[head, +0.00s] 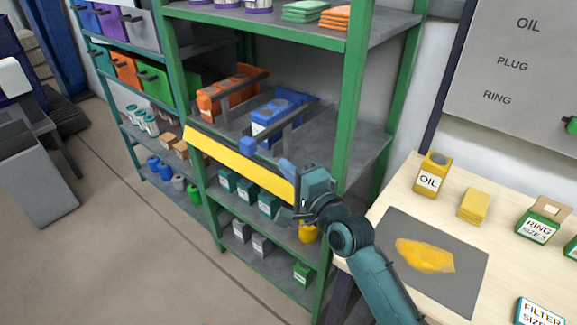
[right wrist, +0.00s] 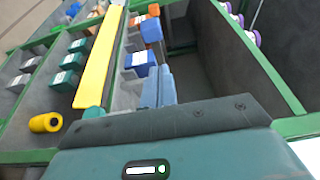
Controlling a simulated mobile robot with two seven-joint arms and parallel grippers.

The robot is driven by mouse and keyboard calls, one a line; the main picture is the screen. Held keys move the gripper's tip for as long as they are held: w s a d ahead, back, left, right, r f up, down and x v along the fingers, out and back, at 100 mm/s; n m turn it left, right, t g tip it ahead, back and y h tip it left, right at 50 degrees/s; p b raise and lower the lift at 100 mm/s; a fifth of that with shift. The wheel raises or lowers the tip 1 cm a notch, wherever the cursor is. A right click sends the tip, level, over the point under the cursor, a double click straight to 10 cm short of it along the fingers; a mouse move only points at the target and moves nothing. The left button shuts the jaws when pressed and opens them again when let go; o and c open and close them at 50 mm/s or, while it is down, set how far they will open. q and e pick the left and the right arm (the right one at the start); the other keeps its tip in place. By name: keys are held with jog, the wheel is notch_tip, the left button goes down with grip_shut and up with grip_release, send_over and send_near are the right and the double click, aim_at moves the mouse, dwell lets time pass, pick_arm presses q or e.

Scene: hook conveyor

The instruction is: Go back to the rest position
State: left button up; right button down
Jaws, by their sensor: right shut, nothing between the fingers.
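My right gripper (head: 287,167) reaches in from the lower right in the head view, in front of the green shelf rack (head: 348,95). Its blue fingers point up and left, near the right end of the rack's yellow front bar (head: 235,163). In the right wrist view the two fingers (right wrist: 158,88) lie close together, shut and empty. The yellow bar (right wrist: 97,62) runs to their left there. A blue container (head: 279,112) and an orange container (head: 228,92) sit on the shelf beyond the fingers. My left gripper is not in view.

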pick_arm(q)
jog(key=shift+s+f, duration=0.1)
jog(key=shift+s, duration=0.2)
pick_arm(e)
jog(key=shift+s+d, duration=0.1)
jog(key=shift+s, duration=0.05)
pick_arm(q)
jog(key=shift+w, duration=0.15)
pick_arm(e)
jog(key=s+d+f+n+g+h, duration=0.2)
jog(key=s+d+f+n+h, duration=0.2)
jog(key=s+d+f, duration=0.5)
jog(key=s+d+f+n+g+h, duration=0.2)
jog(key=s+d+f+n, duration=0.6)
jog(key=s+f, duration=0.7)
jog(key=shift+s+d+f+n+g+h, duration=0.3)
jog(key=shift+s+d+n+g+h, duration=0.1)
jog(key=shift+s+n+h, duration=0.45)
